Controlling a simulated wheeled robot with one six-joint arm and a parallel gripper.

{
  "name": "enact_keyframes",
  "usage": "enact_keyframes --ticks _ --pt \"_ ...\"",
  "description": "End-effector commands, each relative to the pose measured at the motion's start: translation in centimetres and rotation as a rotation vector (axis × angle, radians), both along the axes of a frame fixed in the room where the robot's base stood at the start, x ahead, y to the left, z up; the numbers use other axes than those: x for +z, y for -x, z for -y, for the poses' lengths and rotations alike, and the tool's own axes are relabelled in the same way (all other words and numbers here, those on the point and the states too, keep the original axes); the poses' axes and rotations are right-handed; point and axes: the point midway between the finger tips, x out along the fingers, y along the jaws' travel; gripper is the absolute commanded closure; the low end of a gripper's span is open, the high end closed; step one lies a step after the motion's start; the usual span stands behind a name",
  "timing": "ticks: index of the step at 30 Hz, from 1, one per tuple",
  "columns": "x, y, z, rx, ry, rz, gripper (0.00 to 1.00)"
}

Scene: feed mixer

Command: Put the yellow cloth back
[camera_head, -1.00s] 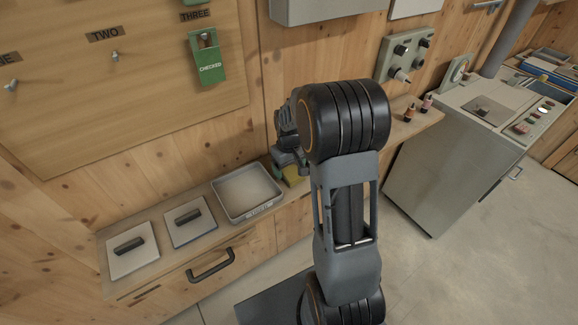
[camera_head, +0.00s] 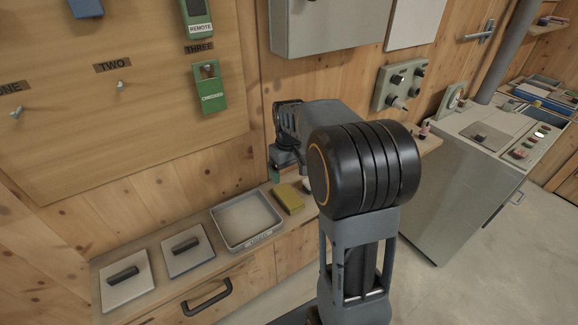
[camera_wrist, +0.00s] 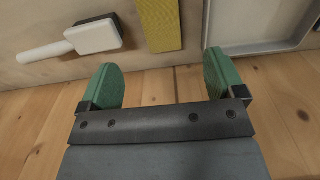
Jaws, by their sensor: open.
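The yellow cloth (camera_head: 288,199) lies on the wooden counter, just right of the shallow grey tray. The cloth also shows at the top of the wrist view (camera_wrist: 161,22), ahead of the fingers and apart from them. My gripper (camera_wrist: 162,82) has its two green fingers spread with nothing between them. In the head view my gripper (camera_head: 275,172) is above the counter near the cloth, and my arm hides part of it.
The grey tray (camera_head: 270,238) stands left of the cloth. Two lidded plates with dark handles (camera_head: 124,276) lie farther left. A white-headed tool (camera_wrist: 92,37) lies beside the cloth. A grey cabinet (camera_head: 450,190) stands right.

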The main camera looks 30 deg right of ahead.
Motion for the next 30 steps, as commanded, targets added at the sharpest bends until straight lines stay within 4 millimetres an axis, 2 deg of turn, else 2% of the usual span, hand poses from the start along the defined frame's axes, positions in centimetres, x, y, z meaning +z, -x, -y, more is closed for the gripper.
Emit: enact_keyframes --ticks 4,7,13,18,21,25,30 --pt "1.5 0.1 -0.1 0.0 0.001 0.005 0.12" --pt "2.6 1.1 -1.0 -0.004 0.007 0.03 0.12" --pt "4.9 6.4 -4.9 -0.038 0.019 0.154 0.12" --pt "5.0 11.3 -7.4 -0.071 0.01 0.265 0.12" --pt "4.5 13.4 -8.4 -0.087 0.0 0.314 0.12" --pt "4.0 15.1 -9.1 -0.102 -0.012 0.355 0.12" --pt "3.6 15.9 -9.4 -0.109 -0.018 0.375 0.12"
